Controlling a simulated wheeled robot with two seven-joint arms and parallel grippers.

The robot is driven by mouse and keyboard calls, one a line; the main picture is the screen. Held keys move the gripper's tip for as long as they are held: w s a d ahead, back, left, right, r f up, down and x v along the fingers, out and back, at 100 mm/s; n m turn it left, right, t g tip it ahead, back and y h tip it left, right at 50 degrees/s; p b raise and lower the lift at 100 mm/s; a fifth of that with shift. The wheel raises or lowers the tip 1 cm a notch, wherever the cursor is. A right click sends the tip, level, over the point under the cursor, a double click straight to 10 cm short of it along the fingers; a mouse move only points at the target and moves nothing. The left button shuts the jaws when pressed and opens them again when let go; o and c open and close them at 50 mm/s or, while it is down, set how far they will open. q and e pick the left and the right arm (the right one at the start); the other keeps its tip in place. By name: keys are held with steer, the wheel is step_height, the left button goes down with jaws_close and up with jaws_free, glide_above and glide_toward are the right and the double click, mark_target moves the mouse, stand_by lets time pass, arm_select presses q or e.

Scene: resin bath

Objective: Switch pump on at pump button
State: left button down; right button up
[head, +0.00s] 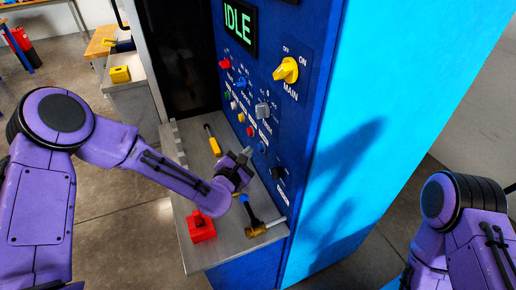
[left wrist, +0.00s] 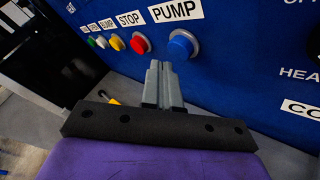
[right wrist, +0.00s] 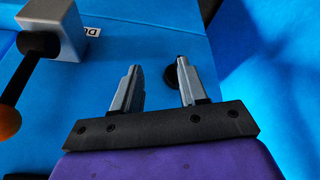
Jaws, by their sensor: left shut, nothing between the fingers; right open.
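The blue pump button (left wrist: 182,46) sits under the PUMP label (left wrist: 175,10) on the blue panel in the left wrist view. It also shows in the head view (head: 262,148), just right of my left fingertips. My left gripper (left wrist: 160,72) is shut and empty, its tips pointing at the panel just left of and below the button. They look close, but I cannot tell whether they touch it. My right gripper (right wrist: 158,85) is open and empty in front of a light blue surface. The display (head: 239,24) reads IDLE.
A red button (left wrist: 139,43) under STOP is the pump button's left neighbour, with several more beyond. A yellow MAIN knob (head: 287,70) is higher up. The shelf below holds a red block (head: 201,228) and a hammer (head: 258,228). A lever's grey block (right wrist: 52,28) is near my right gripper.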

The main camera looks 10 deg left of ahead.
stand_by(0.8)
arm_select(q)
steer(key=shift+w+d, duration=0.25)
steer(key=shift+d, duration=0.1)
steer(key=shift+w+d+b, duration=0.25)
steer(key=shift+d+b, duration=0.15)
steer(key=shift+d, duration=0.05)
stand_by(0.7)
steer(key=shift+a, duration=0.15)
steer(key=shift+s+a, duration=0.5)
steer(key=shift+a, duration=0.15)
steer(key=s+a, duration=0.1)
steer(key=a, duration=0.1)
steer(key=s+a, duration=0.1)
steer(key=a, duration=0.1)
steer(key=shift+s, duration=0.4)
